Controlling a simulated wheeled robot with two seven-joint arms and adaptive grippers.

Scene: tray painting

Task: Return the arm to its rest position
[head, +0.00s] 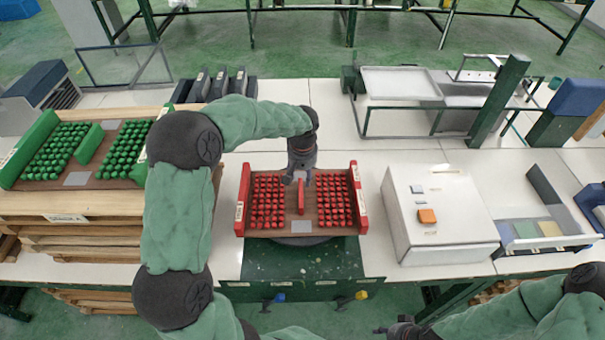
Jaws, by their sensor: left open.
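My left arm comes in from the left and arches over the bench. Its gripper (299,178) points down over the middle of the tray with red pieces (283,224), at the tray's upright red centre bar. It is open; whether its fingers touch the bar I cannot tell. The tray has red end walls and a block of red pieces on each side of the bar. My right arm lies low at the bottom right, and its gripper (396,329) shows only partly at the lower edge.
A tray with green pieces (78,180) sits on stacked wooden pallets (60,205) at the left. A white box with an orange button (440,240) stands right of the red tray. Dark upright bins (220,84) and a metal rack (400,84) stand behind. Clear bench lies between.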

